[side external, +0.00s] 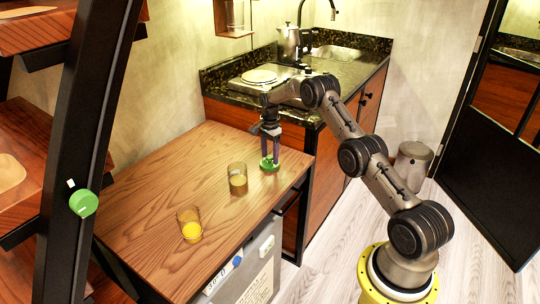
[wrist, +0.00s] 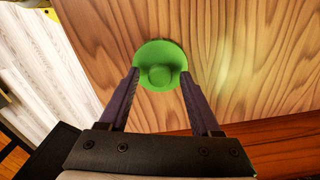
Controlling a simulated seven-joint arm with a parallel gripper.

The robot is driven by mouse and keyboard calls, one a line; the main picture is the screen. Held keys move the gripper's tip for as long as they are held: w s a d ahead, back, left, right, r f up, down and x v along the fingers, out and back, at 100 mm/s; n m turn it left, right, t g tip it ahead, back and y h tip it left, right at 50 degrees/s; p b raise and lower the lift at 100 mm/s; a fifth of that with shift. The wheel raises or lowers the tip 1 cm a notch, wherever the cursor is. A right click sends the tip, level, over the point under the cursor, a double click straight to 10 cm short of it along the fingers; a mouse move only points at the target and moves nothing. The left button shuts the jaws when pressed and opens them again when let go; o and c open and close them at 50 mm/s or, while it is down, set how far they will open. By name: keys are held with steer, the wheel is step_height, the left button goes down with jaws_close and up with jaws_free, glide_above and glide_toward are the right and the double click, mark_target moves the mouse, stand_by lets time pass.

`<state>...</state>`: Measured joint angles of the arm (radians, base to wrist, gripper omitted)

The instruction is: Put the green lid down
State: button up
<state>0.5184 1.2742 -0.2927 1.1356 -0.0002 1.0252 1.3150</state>
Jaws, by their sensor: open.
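The green lid (side external: 269,165) lies on the wooden table (side external: 200,170), near its right edge. In the wrist view the lid (wrist: 160,55) is a round green disc with a round knob in the middle. My gripper (side external: 269,158) points down over the lid. In the wrist view its two purple fingers (wrist: 160,80) are apart, with the tips at the left and right sides of the lid's near part. The gripper is open. I cannot tell whether the fingertips touch the lid.
A dark counter (side external: 350,75) with a kettle (side external: 289,42) is behind. The table's left and back areas are clear.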

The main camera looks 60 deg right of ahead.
mark_target(270, 156)
step_height(270, 156, up, 12)
steer(key=s+a+r+n+t, duration=0.1)
steer(key=s+a+r+n, duration=0.45)
steer(key=a+r, duration=0.4)
steer(key=s+a+r+n+t, duration=0.1)
steer(key=s+a+r+n, duration=0.4)
steer(key=a+r, duration=0.5)
steer(key=s+a+r+n+t, duration=0.25)
steer(key=s+a+n, duration=0.3)
steer(key=s, duration=0.75)
steer(key=s+a+f+n, duration=0.2)
steer(key=s, duration=0.4)
steer(key=s+a+f+n+t, duration=0.1)
steer(key=s+a+f+n, duration=0.2)
steer(key=s, duration=0.4)
steer(key=shift+f, duration=0.25)
